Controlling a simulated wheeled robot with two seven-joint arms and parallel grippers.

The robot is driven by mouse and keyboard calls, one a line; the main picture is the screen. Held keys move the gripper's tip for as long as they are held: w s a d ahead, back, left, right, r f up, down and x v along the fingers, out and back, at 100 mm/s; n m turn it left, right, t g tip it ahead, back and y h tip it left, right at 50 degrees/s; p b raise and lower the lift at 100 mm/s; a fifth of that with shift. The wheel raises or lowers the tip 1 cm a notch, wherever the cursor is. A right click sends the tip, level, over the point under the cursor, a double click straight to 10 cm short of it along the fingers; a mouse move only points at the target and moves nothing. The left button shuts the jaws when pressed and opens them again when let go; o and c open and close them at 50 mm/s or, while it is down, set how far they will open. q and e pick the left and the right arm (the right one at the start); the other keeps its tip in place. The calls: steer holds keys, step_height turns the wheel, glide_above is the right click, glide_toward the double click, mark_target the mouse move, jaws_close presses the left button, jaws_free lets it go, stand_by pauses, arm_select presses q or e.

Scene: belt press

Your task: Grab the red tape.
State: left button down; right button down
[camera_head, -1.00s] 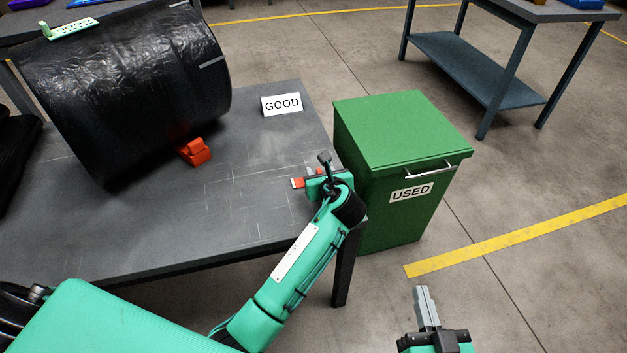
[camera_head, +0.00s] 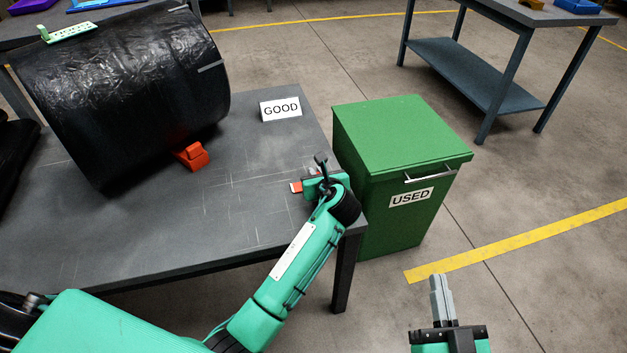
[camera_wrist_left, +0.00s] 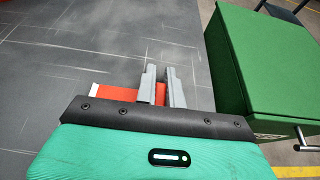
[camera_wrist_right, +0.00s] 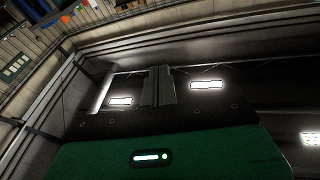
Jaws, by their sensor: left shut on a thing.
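The red tape (camera_head: 296,187) is at the right side of the grey table, at my left gripper (camera_head: 314,172). In the left wrist view the red tape (camera_wrist_left: 118,92) is a flat red strip with a white end. It passes between the fingers of my left gripper (camera_wrist_left: 161,82), which is shut on it. The gripper body hides part of the strip. My right gripper (camera_head: 441,287) is over the floor in front of the green bin, its fingers together and empty. The right wrist view shows these fingers (camera_wrist_right: 156,86) against the ceiling.
A large black roll (camera_head: 115,95) lies on the table (camera_head: 150,235) with a red wedge-like block (camera_head: 192,156) against it. A GOOD sign (camera_head: 281,109) stands at the back. A green bin (camera_head: 400,135) marked USED stands right of the table.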

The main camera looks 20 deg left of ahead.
arm_select(q)
steer(key=shift+r, duration=0.1)
